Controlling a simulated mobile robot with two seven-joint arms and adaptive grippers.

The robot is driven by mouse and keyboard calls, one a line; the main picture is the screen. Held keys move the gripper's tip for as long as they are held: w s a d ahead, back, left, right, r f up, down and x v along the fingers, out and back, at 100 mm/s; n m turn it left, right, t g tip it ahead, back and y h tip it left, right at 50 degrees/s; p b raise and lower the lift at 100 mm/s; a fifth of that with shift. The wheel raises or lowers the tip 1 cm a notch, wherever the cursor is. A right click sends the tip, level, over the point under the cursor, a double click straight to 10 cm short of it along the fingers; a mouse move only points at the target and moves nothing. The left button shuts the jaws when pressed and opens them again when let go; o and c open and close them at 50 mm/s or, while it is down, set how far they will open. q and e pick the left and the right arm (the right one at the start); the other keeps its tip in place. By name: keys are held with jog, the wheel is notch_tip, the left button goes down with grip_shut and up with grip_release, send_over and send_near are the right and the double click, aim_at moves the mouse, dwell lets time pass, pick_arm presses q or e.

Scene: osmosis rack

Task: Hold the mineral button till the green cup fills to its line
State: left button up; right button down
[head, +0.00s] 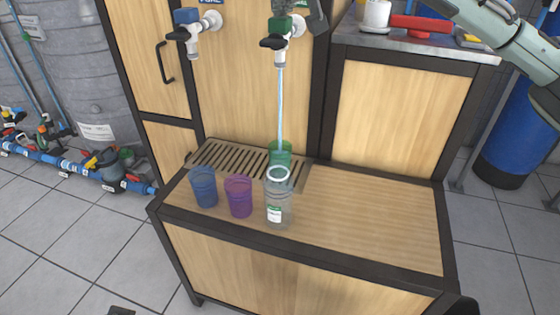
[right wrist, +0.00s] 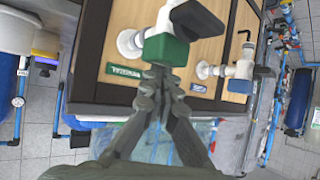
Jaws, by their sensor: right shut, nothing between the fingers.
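The mineral tap has a green block (head: 280,25), with a white spout and a black lever. It also shows in the right wrist view (right wrist: 166,50). A stream of water runs from its spout into the green cup (head: 280,158), which stands on the drain grate. The cup is partly hidden behind a clear bottle, and I cannot make out its water level or line. My right gripper (head: 284,8) is shut and empty, its fingertips at the top of the green block; in the right wrist view the closed fingertips (right wrist: 158,72) appear to touch it. My left gripper is not in view.
A blue cup (head: 203,188), a purple cup (head: 239,196) and a clear labelled bottle (head: 279,205) stand at the counter's front left. A second tap with a blue block (head: 186,16) is to the left. The counter's right side (head: 380,220) is clear.

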jog(key=shift+f, duration=0.15)
notch_tip(320, 180, up, 6)
jog(key=p, duration=0.5)
jog(key=shift+r+p, duration=0.2)
jog(key=shift+p, duration=0.2)
jog(key=shift+f, duration=0.15)
